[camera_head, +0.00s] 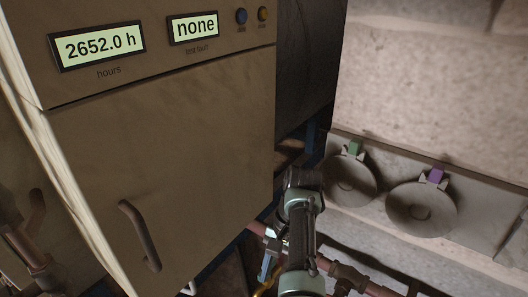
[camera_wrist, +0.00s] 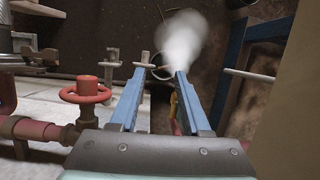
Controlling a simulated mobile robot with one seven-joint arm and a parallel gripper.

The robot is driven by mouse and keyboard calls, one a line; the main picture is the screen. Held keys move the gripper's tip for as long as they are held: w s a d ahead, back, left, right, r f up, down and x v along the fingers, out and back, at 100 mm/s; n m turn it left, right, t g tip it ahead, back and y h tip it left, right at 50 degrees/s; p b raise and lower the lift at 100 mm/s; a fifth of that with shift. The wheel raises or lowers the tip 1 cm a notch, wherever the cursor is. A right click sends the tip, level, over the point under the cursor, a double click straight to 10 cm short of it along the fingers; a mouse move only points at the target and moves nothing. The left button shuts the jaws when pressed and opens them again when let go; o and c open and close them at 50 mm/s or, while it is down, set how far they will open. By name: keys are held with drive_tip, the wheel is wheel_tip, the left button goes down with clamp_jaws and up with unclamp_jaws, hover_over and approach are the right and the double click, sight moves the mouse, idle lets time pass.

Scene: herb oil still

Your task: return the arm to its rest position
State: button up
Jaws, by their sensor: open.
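My gripper (camera_wrist: 158,92) shows in the wrist view with its two blue fingers apart and nothing between them. A yellow and red thing shows behind the right finger; I cannot tell what it is. In the head view my arm (camera_head: 302,230) reaches down at the lower middle, right of the cabinet (camera_head: 165,170). One blue finger (camera_head: 266,266) shows there, low beside the pipes.
A red valve wheel (camera_wrist: 86,90) on a red pipe (camera_wrist: 35,128) stands left of my gripper. White vapour (camera_wrist: 181,40) rises ahead. The cabinet's handle (camera_head: 140,235) faces out. Two round discs with a green tab (camera_head: 354,148) and a purple tab (camera_head: 435,176) are at right.

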drive_tip(key=w+n+t, duration=0.1)
drive_tip(key=w+t, duration=0.2)
drive_tip(key=w, duration=0.3)
drive_tip(key=w+a+r+n+t+h, duration=0.1)
drive_tip(key=w+r+n+t, duration=0.1)
drive_tip(key=r+t, duration=0.4)
drive_tip(key=w+a+r+n+t, duration=0.15)
drive_tip(key=r+t, duration=0.25)
drive_tip(key=r, duration=0.5)
drive_tip(key=s+r+t+p, duration=0.4)
drive_tip(key=s+r+t, duration=0.1)
drive_tip(key=r, duration=1.3)
drive_tip(key=s+r+n+t+p, duration=0.1)
drive_tip(key=s+r+t+p, duration=0.3)
drive_tip(key=r, duration=1.4)
drive_tip(key=s+r+n+t+h+p, duration=0.1)
drive_tip(key=s+r+t+p, duration=0.3)
drive_tip(key=r, duration=1.4)
drive_tip(key=s+t, duration=0.4)
drive_tip(key=s, duration=0.3)
drive_tip(key=shift+s+p, duration=0.25)
drive_tip(key=shift+p, duration=0.1)
